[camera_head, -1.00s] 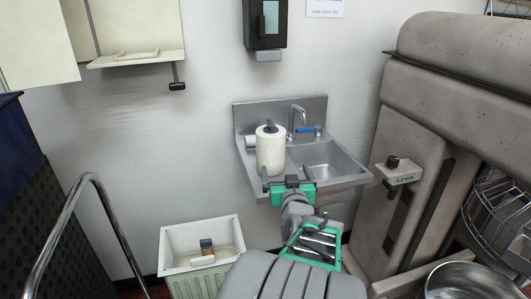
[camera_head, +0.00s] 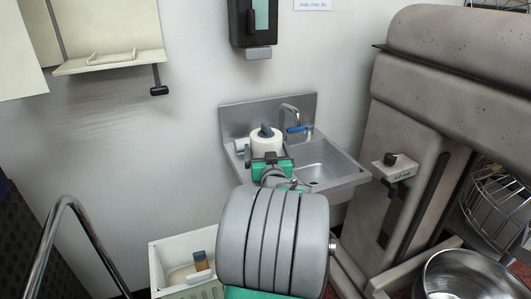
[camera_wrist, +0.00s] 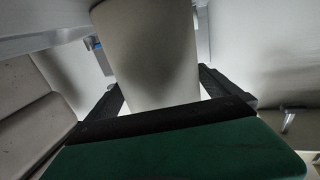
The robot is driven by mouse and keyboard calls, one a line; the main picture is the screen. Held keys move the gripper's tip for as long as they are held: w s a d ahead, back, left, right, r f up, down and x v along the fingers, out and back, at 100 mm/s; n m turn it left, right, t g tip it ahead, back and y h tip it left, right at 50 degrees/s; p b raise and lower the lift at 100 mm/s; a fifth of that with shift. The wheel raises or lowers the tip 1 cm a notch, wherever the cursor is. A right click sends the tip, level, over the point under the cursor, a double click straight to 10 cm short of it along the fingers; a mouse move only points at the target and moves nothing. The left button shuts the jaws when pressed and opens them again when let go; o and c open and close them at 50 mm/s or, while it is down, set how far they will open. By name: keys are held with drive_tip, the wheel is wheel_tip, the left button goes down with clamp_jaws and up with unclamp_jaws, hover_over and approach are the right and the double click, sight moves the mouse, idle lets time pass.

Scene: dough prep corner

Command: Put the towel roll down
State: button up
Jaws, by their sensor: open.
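The white towel roll (camera_head: 266,141) stands upright on the left drainboard of the steel sink (camera_head: 338,190), with a dark tip at its top. My gripper (camera_head: 268,160) is in front of the roll and hides its lower part in the head view. In the wrist view the roll (camera_wrist: 150,55) fills the space between the two black fingers of my gripper (camera_wrist: 161,82). The fingers are open, with a visible gap on the right side of the roll. Whether the left finger touches it is hard to tell.
The faucet (camera_head: 290,112) with a blue lever stands right behind the basin. A black dispenser (camera_head: 252,20) hangs on the wall above. A pale bin (camera_head: 170,262) is below left. A large grey machine (camera_head: 410,150) and a metal bowl (camera_head: 465,278) are at the right.

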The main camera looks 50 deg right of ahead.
drive_tip(key=shift+c, duration=0.4)
drive_tip(key=c, duration=1.5)
drive_tip(key=shift+r, duration=0.1)
drive_tip(key=shift+c, duration=1.1)
